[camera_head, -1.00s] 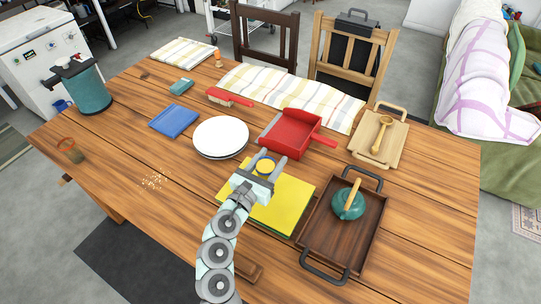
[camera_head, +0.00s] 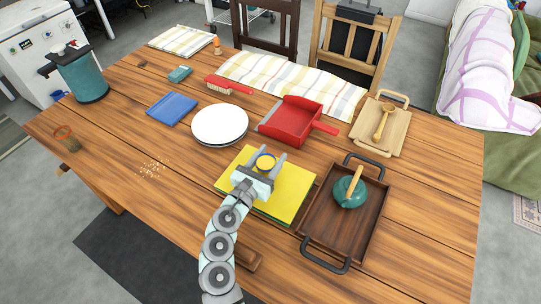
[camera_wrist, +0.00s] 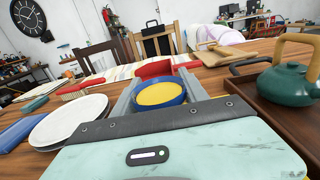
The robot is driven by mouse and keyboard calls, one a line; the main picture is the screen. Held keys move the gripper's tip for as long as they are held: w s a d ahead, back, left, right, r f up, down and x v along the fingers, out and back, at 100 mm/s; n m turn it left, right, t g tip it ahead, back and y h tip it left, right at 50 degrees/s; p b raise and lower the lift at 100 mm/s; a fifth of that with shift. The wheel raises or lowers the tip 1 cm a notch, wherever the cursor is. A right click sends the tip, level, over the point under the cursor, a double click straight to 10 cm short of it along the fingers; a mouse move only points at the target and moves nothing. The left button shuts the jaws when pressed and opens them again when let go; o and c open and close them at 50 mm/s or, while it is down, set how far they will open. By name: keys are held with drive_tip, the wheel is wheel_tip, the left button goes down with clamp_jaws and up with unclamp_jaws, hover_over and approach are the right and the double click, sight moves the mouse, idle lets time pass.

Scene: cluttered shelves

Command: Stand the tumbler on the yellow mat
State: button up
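The tumbler (camera_head: 265,162) is blue with a yellow inside and looks upright, its open top facing up. My gripper (camera_head: 268,160) has one finger on each side of it and is shut on it. In the wrist view the tumbler (camera_wrist: 159,93) sits between the fingers, its lower part hidden by the gripper body. The yellow mat (camera_head: 285,195) lies under my gripper, and the tumbler is over its far part. I cannot tell whether the tumbler's base touches the mat.
White plates (camera_head: 220,125) lie left of the mat, and a red dustpan (camera_head: 292,120) lies behind it. A dark tray (camera_head: 330,230) with a teal teapot (camera_head: 349,190) stands close on the right. The front left of the table is mostly clear.

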sight(260, 171)
drive_tip(key=o, duration=0.4)
drive_tip(key=shift+s+a+r, duration=0.15)
drive_tip(key=shift+r, duration=0.05)
drive_tip(key=p+v, duration=0.3)
drive_tip(key=v, duration=0.8)
drive_tip(key=shift+s+a+p, duration=0.1)
drive_tip(key=shift+s+p, duration=0.2)
